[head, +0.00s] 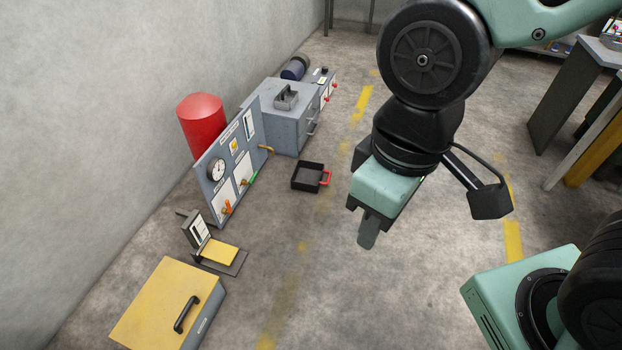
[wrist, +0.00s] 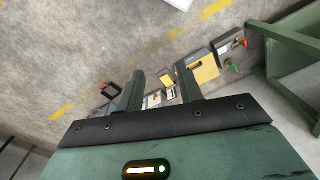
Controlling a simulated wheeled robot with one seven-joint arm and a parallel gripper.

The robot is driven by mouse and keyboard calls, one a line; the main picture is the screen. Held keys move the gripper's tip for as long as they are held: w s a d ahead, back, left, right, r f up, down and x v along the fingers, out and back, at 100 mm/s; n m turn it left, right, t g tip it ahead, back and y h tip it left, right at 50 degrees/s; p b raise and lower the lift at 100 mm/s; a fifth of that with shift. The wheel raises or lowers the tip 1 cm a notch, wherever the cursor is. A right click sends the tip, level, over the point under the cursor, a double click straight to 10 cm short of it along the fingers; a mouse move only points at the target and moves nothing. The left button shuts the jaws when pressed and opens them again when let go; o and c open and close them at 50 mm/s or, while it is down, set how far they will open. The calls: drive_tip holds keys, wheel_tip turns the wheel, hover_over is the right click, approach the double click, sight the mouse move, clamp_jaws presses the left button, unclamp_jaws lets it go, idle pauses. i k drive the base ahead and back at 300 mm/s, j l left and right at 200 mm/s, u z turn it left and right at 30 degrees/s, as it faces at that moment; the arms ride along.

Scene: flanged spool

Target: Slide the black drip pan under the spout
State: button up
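The black drip pan (head: 305,188) is a square open tray with a red handle (head: 326,178) on its right side. It sits on the floor in the head view, and it also shows beside the left finger in the wrist view (wrist: 116,88). The brass spout (head: 267,149) juts from the grey gauge panel (head: 222,160), up and left of the pan. The pan stands apart from the panel, and I see nothing in it. My gripper (head: 367,238) hangs above the floor, right of and nearer than the pan. In the wrist view its fingers (wrist: 161,84) are apart with nothing held between them.
A grey machine cabinet (head: 284,118) stands behind the spout, and a red cylinder (head: 201,120) behind the panel. A yellow-topped scale (head: 220,251) and a yellow-lidded box (head: 165,302) are at lower left. A table (head: 572,75) stands at right. The floor around the pan is clear.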

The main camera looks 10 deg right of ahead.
sight(307, 176)
drive_tip(key=i+u, duration=0.1)
drive_tip(key=u, duration=0.25)
drive_tip(key=i+l+u, duration=0.1)
drive_tip(key=u, duration=0.25)
drive_tip(key=l+u, duration=0.15)
drive_tip(key=u, duration=0.2)
drive_tip(key=i+l+u, duration=0.15)
drive_tip(key=l, duration=0.25)
drive_tip(key=i+l+u, duration=0.15)
drive_tip(key=l, duration=0.25)
drive_tip(key=i+l+u, duration=0.15)
drive_tip(key=l, duration=0.25)
drive_tip(key=i+l+u, duration=0.15)
drive_tip(key=l, duration=0.3)
drive_tip(key=i+l+u, duration=0.1)
drive_tip(key=l, duration=0.35)
drive_tip(key=i+l, duration=0.1)
drive_tip(key=l, duration=0.35)
drive_tip(key=i+l, duration=0.1)
drive_tip(key=l, duration=0.35)
drive_tip(key=i+l, duration=0.1)
drive_tip(key=l, duration=0.35)
